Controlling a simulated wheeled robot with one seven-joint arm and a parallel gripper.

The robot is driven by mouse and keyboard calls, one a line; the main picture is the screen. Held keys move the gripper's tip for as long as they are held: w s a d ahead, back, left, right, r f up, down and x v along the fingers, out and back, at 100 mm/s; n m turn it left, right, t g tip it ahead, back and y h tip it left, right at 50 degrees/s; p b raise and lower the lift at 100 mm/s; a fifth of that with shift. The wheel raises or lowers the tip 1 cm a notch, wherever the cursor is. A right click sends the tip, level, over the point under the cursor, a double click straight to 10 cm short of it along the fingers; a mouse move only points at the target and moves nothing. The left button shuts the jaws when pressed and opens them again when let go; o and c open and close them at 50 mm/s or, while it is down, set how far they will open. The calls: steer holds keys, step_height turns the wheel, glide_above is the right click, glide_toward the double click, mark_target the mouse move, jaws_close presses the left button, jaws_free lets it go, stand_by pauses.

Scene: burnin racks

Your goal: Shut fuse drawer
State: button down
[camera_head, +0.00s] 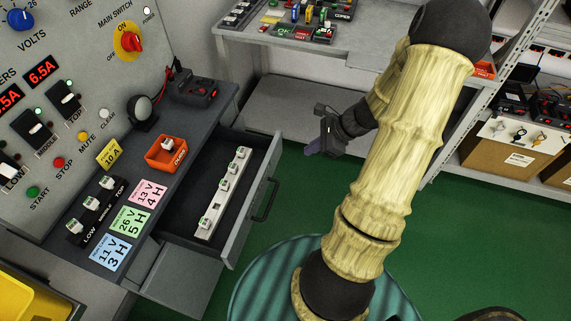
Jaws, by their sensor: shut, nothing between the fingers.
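The fuse drawer (237,237) is a grey drawer under the dark bench top, pulled well out to the right. Its front panel carries a black bar handle (266,200). A white strip with several fuses (217,208) lies inside it. My gripper (312,152) is shut and empty, up and right of the drawer front and apart from it. Its fingers point left and down. My arm reaches across the right half of the view, above the green floor.
The bench (190,128) holds an orange bin (166,154), coloured cards and a row of fuses below the switch panel (60,60). A second bench (330,52) with small devices stands behind. Shelves with boxes (515,150) stand right. Green floor right of the drawer is clear.

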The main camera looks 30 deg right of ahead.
steer(key=d+f+m+t, duration=0.1)
steer(key=d+f+m+b, duration=0.1)
steer(key=d+f+m, duration=0.1)
steer(key=shift+w+d+t, duration=0.2)
steer(key=shift+d+t, duration=0.1)
steer(key=shift+t, duration=0.1)
glide_toward(277, 158)
steer(key=x, duration=0.5)
steer(key=shift+f+b, duration=0.25)
steer(key=shift+b, duration=0.15)
steer(key=shift+w+a, duration=0.2)
